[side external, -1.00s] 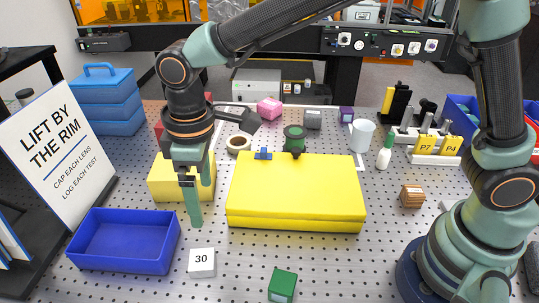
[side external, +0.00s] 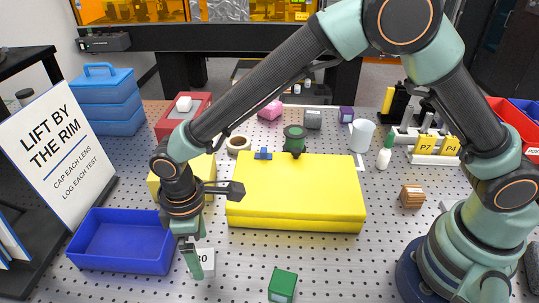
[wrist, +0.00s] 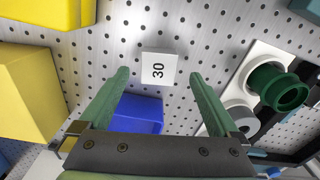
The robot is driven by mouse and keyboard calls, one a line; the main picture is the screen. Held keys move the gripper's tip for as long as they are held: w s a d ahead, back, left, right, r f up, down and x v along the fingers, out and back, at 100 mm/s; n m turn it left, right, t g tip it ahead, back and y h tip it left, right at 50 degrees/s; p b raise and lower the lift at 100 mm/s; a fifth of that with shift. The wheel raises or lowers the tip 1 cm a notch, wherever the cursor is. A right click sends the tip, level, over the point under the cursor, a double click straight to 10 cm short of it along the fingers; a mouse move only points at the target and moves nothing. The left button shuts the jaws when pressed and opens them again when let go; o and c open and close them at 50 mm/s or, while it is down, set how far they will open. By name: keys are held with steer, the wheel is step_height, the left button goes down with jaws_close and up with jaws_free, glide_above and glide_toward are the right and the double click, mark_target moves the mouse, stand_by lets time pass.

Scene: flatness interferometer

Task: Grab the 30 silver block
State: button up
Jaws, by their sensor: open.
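The silver block marked 30 (side external: 208,262) sits on the perforated table right of the blue tray in the side external view, partly hidden behind my gripper (side external: 197,274). In the wrist view the block (wrist: 158,69) shows its pale top face and black "30". My gripper (wrist: 160,76) is open, with its two green fingers on either side of the block in the picture. The block lies between or just beyond the fingertips; I cannot tell the exact height gap. Nothing is held.
A blue tray (side external: 83,262) stands left of the block. A large yellow case (side external: 295,195) lies behind and to the right. A green block (side external: 282,285) is at the front. The table between the block and the green block is clear.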

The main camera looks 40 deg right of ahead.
mark_target(202, 259)
steer(key=shift+f, duration=1.6)
steer(key=shift+w, duration=0.1)
steer(key=c, duration=1.5)
jaws_close()
steer(key=shift+r, duration=0.15)
